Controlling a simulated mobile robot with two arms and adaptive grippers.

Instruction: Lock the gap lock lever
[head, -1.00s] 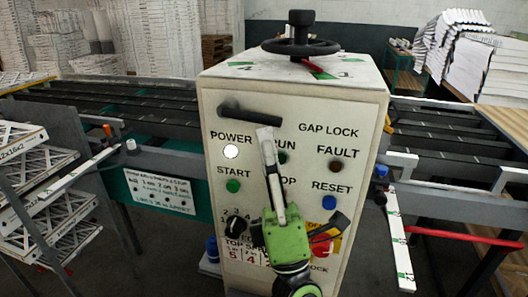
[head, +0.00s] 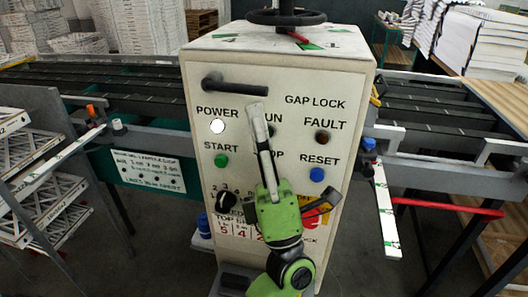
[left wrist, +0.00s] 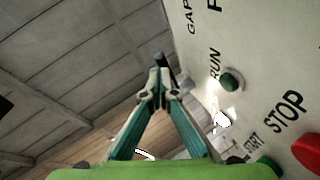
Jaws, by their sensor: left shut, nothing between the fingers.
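The black gap lock lever (head: 236,87) is on the upper front of the white control cabinet (head: 330,75), left of the GAP LOCK label. Its bar runs from a pivot at the left to a free end at the right, tilting slightly down. My left gripper (head: 257,108) points up in front of the panel, its fingertips just below the lever's right end. I cannot tell whether they touch. In the left wrist view its fingers (left wrist: 158,85) meet at the tips with nothing held. My right gripper is not in view.
Below the lever are the green START button (head: 221,160), blue RESET button (head: 317,174) and a black knob (head: 227,200). A handwheel (head: 287,17) and red lever (head: 298,37) are on top of the cabinet. Conveyor rails flank it.

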